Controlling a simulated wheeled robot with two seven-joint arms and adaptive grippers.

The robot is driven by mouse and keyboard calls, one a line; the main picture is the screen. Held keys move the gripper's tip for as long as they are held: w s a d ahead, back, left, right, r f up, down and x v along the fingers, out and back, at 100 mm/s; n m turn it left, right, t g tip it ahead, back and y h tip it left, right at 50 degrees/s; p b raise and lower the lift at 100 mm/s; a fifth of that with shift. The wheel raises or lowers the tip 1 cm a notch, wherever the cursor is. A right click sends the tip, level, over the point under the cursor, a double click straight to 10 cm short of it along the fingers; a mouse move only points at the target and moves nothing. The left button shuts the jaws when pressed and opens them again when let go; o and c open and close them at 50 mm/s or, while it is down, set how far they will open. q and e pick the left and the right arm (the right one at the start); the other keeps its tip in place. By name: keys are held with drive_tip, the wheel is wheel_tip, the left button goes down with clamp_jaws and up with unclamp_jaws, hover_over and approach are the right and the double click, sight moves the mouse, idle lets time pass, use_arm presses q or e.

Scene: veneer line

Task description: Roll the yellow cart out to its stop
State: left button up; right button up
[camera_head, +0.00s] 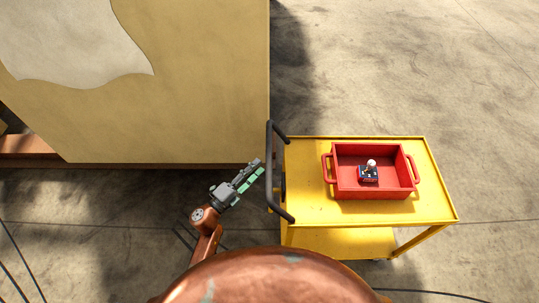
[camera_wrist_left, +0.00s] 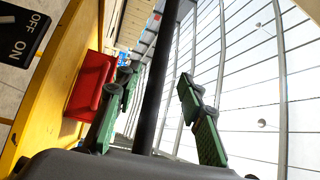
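The yellow cart (camera_head: 310,208) stands at the right in the head view, with a black bar handle (camera_head: 270,165) on its left end. My left gripper (camera_head: 257,170) is just left of the handle, its fingers pointing up and right towards it. In the left wrist view the green fingers (camera_wrist_left: 160,105) are apart. The black bar (camera_wrist_left: 163,70) runs up between them in the picture; whether it lies inside the grip or just beyond the tips is unclear. The cart's yellow side (camera_wrist_left: 45,100) shows at the left there. My right gripper is out of view. I cannot identify a stop.
A red tote (camera_head: 375,193) on the cart holds a small dark blue device (camera_head: 368,174) with a white knob. A large tan block (camera_head: 190,110) with a pale patch fills the upper left. Concrete floor (camera_head: 420,80) is clear above and right of the cart. Dark cables lie lower left.

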sight(270, 157)
use_arm(q)
drive_tip(key=x, duration=0.7)
drive_tip(key=shift+w+d, duration=0.1)
drive_tip(key=shift+w, duration=0.1)
drive_tip(key=shift+c, duration=0.6)
clamp_jaws()
